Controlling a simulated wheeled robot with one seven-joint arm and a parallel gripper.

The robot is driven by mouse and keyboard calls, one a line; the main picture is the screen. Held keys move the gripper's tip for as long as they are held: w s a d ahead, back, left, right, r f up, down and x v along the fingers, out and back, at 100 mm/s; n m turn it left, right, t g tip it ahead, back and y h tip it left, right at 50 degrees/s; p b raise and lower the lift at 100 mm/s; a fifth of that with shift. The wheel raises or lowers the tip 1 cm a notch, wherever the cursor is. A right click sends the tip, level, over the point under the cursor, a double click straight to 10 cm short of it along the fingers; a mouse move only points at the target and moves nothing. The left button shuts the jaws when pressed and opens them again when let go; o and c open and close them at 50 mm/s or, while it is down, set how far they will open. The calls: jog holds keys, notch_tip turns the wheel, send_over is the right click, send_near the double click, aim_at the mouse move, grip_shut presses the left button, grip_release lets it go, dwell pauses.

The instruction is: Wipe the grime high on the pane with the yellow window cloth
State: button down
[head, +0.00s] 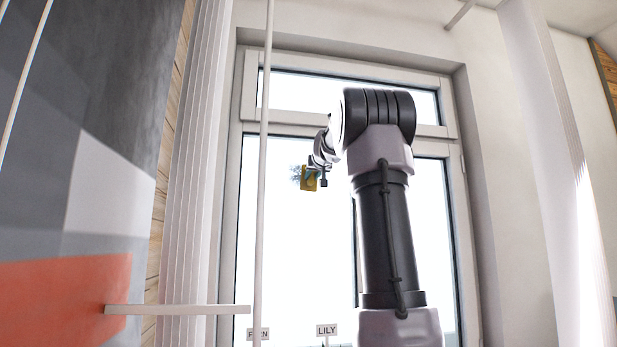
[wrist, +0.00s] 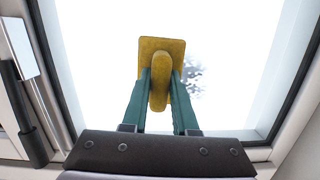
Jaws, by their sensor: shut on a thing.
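The yellow window cloth (head: 306,184) is a flat yellow pad with a grip on its back. My gripper (head: 318,178) is shut on that grip, and the green fingers (wrist: 160,95) show on both sides of it in the wrist view. The cloth (wrist: 160,50) is in front of the bright pane (head: 285,230). The grime (head: 295,173) is a dark speckled patch, partly hidden behind the cloth. In the wrist view the grime (wrist: 193,78) shows just right of the cloth. I cannot tell whether the cloth touches the pane.
The pale window frame (head: 228,200) surrounds the pane, with a crossbar above the cloth. Small signs reading FERN (head: 258,334) and LILY (head: 327,330) stand low at the window. White curtains (head: 190,170) hang at the left. A thin white pole (head: 264,190) stands in front.

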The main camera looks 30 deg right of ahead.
jog(key=shift+w+a, duration=0.35)
jog(key=shift+a, duration=0.9)
jog(key=shift+w+a, duration=0.4)
jog(key=shift+a, duration=0.8)
jog(key=shift+w+a, duration=0.35)
jog(key=shift+a, duration=0.9)
jog(key=shift+r, duration=1.35)
jog(key=shift+s+d, duration=1.7)
jog(key=shift+d, duration=3.85)
jog(key=shift+w+a, duration=0.3)
jog(key=shift+a, duration=0.45)
jog(key=shift+w+a, duration=0.25)
jog(key=shift+a, duration=0.45)
jog(key=shift+w+a, duration=0.3)
jog(key=shift+a, duration=0.45)
jog(key=shift+w+a+f, duration=0.1)
jog(key=shift+w+a, duration=0.2)
jog(key=shift+a, duration=0.85)
jog(key=shift+w+a+r, duration=0.1)
jog(key=shift+w+a, duration=0.15)
jog(key=shift+a, duration=0.85)
jog(key=shift+w+a+f, duration=0.1)
jog(key=shift+w+a, duration=0.2)
jog(key=shift+a, duration=0.85)
jog(key=shift+f+v, duration=0.25)
jog(key=shift+v, duration=1.25)
jog(key=shift+f+v, duration=0.2)
jog(key=shift+v, duration=1.25)
